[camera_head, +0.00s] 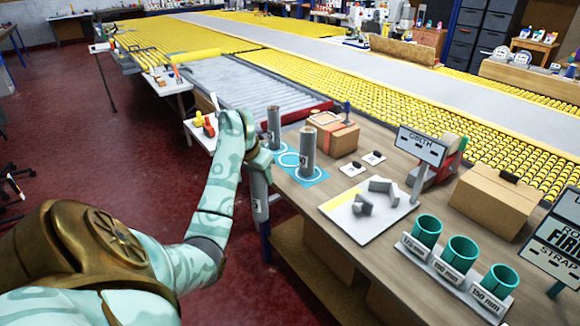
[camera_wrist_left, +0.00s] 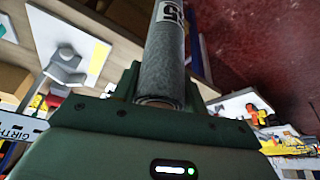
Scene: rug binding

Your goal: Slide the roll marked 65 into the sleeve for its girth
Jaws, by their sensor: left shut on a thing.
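My left gripper (camera_head: 258,163) is shut on a grey roll (camera_head: 260,200), which hangs roughly upright off the table's left edge. The roll also shows in the left wrist view (camera_wrist_left: 165,65), with a white label partly cut off; its full number cannot be read. Two other grey rolls, one farther back (camera_head: 274,128) and one nearer (camera_head: 307,155), stand upright on a blue mat (camera_head: 318,178) with white rings. Three teal sleeves, left (camera_head: 427,230), middle (camera_head: 460,253) and right (camera_head: 498,282), stand open at the top in a labelled rack; the right label reads 150 mm. My right gripper is out of view.
A GIRTH sign (camera_head: 421,147) stands behind a white board (camera_head: 345,212) with grey blocks. Cardboard boxes (camera_head: 495,200) and (camera_head: 330,140) stand on the table. Two small dark pieces lie on white cards. A black strap sign (camera_head: 560,240) stands at right.

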